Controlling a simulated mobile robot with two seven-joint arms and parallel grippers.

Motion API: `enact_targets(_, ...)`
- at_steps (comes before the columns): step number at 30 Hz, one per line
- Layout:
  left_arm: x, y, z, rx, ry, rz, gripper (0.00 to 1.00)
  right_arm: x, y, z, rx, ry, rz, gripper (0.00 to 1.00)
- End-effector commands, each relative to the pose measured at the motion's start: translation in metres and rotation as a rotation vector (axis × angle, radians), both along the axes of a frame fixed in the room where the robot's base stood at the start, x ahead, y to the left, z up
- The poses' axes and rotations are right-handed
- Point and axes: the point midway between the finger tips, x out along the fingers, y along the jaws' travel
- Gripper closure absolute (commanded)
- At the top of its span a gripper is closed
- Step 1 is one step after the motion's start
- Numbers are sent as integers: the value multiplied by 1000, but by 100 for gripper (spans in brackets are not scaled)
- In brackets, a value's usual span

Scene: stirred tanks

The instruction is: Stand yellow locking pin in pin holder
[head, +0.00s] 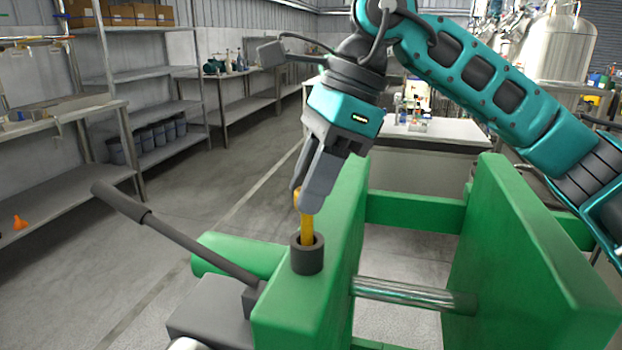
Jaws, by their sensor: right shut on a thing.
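The yellow locking pin (306,229) is upright, its lower end inside the mouth of the dark pin holder (307,258). How deep it sits is hidden by the holder's wall. The holder is a short dark cup on top of the green frame. My right gripper (306,198) comes down from above, a little tilted, and is shut on the pin's upper part. The fingers hide some of the pin's top. My left gripper is not in view.
The green frame (556,262) has two upright plates with a metal rod (415,294) between them. A dark lever (180,238) sticks out to the left. Shelves (150,73) stand at the left, a white table (440,136) behind. The floor at left is clear.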

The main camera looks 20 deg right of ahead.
Motion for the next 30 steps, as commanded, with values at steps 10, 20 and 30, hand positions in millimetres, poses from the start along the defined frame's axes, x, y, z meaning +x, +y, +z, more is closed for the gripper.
enact_targets(10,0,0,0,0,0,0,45,0,0,0,0,0,0,56)
enact_targets(20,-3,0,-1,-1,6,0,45,0,0,0,0,0,0,40)
enact_targets(30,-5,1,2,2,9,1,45,0,-12,33,3,-2,-3,40)
